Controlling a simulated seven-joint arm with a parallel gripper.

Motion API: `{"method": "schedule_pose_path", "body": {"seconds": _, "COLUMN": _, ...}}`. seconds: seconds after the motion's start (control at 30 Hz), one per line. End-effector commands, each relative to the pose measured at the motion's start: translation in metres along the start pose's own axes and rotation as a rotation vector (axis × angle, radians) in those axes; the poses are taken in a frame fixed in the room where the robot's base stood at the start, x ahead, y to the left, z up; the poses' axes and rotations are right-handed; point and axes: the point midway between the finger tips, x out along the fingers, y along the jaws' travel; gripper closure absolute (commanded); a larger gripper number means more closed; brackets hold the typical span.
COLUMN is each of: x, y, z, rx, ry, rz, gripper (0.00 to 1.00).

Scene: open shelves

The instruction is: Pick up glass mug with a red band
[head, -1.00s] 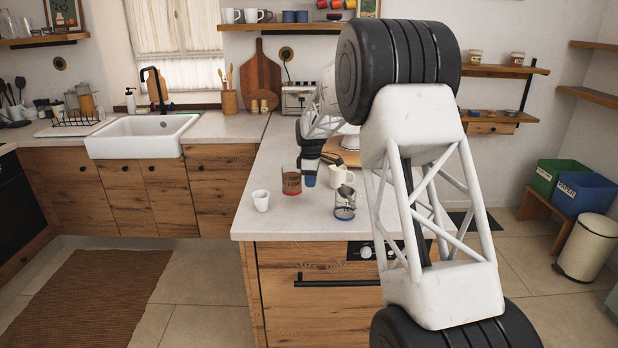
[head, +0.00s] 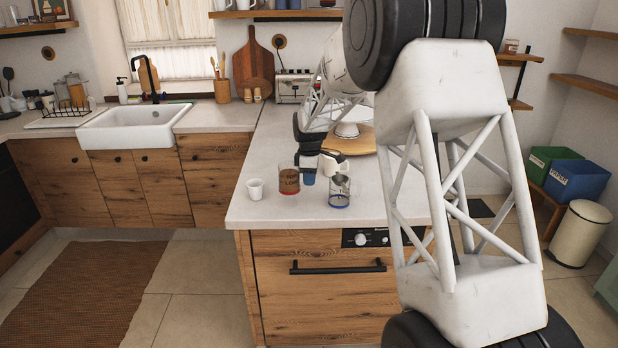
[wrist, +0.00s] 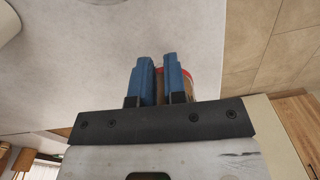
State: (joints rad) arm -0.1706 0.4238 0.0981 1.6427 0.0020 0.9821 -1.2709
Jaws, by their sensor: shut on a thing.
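The glass mug with a red band (head: 289,182) stands on the counter, brownish inside, with red near its base in the head view. My gripper (head: 309,178) reaches down at its right side, blue fingers low. In the wrist view my gripper (wrist: 158,60) has its two blue fingers close together. Part of the mug (wrist: 188,82) shows brown with a red edge between and right of the fingers. The fingers are shut on it. The right finger hides much of the mug, and the exact grip spot is unclear.
A white cup (head: 255,189) stands left of the mug. A glass with a blue band (head: 340,190) stands to the right, and a cream mug (head: 333,165) behind. A round wooden board (head: 360,140) lies farther back. The counter's front edge is close, with bare counter at left.

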Motion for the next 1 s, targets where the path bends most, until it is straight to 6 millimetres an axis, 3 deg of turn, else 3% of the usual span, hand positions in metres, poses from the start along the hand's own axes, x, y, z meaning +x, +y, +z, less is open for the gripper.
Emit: {"method": "schedule_pose_path", "body": {"seconds": 1.0, "x": -0.0038, "y": -0.0026, "z": 0.0046, "rx": 0.037, "ry": 0.0, "rz": 0.001, "gripper": 1.0}}
